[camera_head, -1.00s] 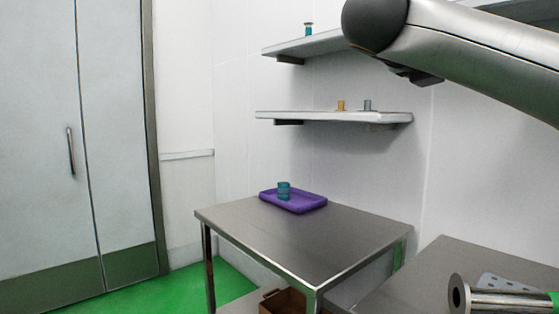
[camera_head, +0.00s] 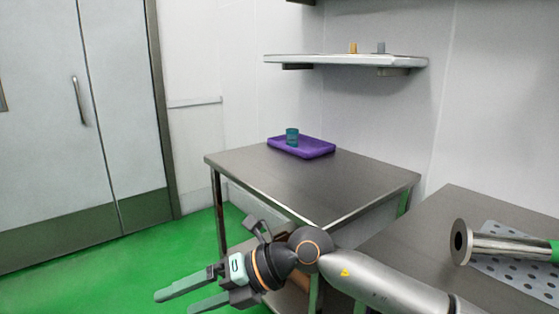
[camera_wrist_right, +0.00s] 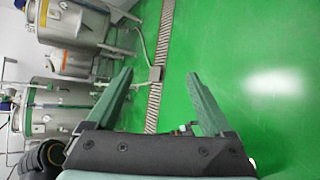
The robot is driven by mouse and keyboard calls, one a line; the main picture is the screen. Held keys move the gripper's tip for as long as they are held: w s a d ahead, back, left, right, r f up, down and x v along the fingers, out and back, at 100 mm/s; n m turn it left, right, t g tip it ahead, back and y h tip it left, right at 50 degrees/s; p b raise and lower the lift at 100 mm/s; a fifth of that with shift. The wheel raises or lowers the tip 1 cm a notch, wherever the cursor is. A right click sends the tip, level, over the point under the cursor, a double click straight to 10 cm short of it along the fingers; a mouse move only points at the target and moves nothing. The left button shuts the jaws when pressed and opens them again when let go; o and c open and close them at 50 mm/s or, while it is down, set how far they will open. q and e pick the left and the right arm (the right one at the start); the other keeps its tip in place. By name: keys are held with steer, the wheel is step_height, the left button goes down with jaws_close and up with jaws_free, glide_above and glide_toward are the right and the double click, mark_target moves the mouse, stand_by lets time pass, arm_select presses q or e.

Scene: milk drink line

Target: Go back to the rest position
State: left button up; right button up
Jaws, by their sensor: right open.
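My right gripper (camera_head: 190,296) is low in the head view, in front of the steel table and over the green floor. Its two fingers are apart and nothing is between them. My left gripper is in neither view.
A second steel table (camera_head: 440,215) at the right holds a metal tube (camera_head: 495,245) and a perforated plate (camera_head: 525,277). A wall shelf (camera_head: 345,61) holds small items. Tall doors (camera_head: 110,100) stand left. Steel tanks (camera_wrist_right: 75,25) show in the wrist view. Floor (camera_head: 130,270) at left is clear.

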steer(key=w+d+f+m+t, duration=0.1)
steer(key=d+f+m+t, duration=0.2)
steer(key=d+m+t, duration=0.5)
steer(key=w+d+f+m+t, duration=0.1)
steer(key=f+m+t, duration=0.25)
steer(key=m, duration=0.75)
steer(key=w+d+f+m+t, duration=0.1)
steer(key=d+f+m+t, duration=0.1)
steer(key=d+m+t, duration=0.6)
steer(key=s+d+f+m+g+h, duration=0.55)
steer(key=s+f, duration=0.25)
steer(key=f, duration=0.4)
steer(key=s+d+f+m+g+h, duration=0.4)
steer(key=s+d+f+m, duration=0.2)
steer(key=s+f, duration=0.45)
arm_select(q)
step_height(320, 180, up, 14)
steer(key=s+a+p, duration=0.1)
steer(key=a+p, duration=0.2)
steer(key=p, duration=1.5)
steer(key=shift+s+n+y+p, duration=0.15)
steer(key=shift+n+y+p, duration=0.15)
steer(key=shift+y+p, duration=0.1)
arm_select(e)
step_height(320, 180, up, 12)
steer(key=d, duration=0.2)
steer(key=shift+s+d+m+h, duration=0.2)
steer(key=shift+d+m+h, duration=0.1)
steer(key=shift+m+h, duration=0.05)
steer(key=shift+f, duration=0.1)
